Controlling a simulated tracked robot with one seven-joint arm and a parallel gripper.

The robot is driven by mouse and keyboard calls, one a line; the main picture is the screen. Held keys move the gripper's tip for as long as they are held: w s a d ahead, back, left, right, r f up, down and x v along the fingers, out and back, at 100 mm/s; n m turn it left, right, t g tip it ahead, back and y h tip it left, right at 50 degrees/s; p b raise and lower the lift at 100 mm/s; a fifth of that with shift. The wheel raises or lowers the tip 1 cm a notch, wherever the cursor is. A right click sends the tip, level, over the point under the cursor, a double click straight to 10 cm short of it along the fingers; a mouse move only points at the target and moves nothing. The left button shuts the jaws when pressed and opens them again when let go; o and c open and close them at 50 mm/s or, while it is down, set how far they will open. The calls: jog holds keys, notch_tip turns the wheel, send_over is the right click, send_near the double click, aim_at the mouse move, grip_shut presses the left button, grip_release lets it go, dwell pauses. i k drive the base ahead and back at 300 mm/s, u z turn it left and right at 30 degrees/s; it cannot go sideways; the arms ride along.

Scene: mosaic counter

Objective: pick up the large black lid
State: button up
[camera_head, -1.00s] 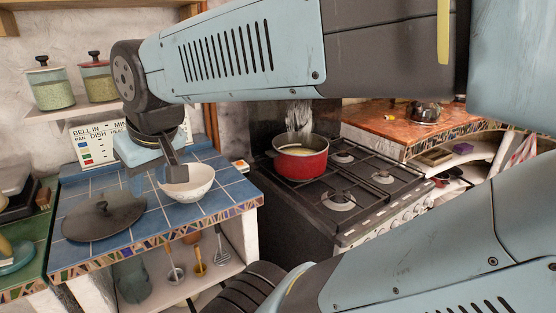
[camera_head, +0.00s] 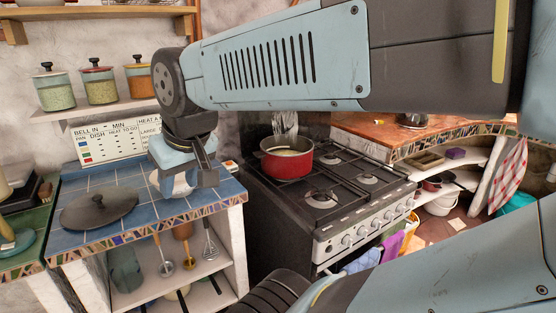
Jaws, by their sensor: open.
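The large black lid (camera_head: 99,209) lies flat on the blue tiled counter (camera_head: 124,179), near its front left, with its knob up. My gripper (camera_head: 185,190) hangs over the right part of the counter, to the right of the lid and apart from it. It points down, is open and holds nothing that I can see. A white bowl (camera_head: 171,185) stands behind the gripper and is mostly hidden by it.
A red pot (camera_head: 287,160) stands on the black stove (camera_head: 340,190) to the right. Several lidded jars (camera_head: 100,88) line a shelf above the counter. A sign (camera_head: 108,143) leans at the back. Utensils hang below the counter's mosaic edge.

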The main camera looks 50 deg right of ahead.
aim_at(100, 207)
jog(key=u, duration=0.1)
jog(key=i, duration=0.15)
jog(key=z, duration=2.8)
jog(key=k, duration=0.5)
jog(key=u, duration=1.05)
jog(key=i, duration=0.65)
jog(key=z, duration=0.1)
jog(key=k, duration=0.25)
jog(key=u, duration=0.05)
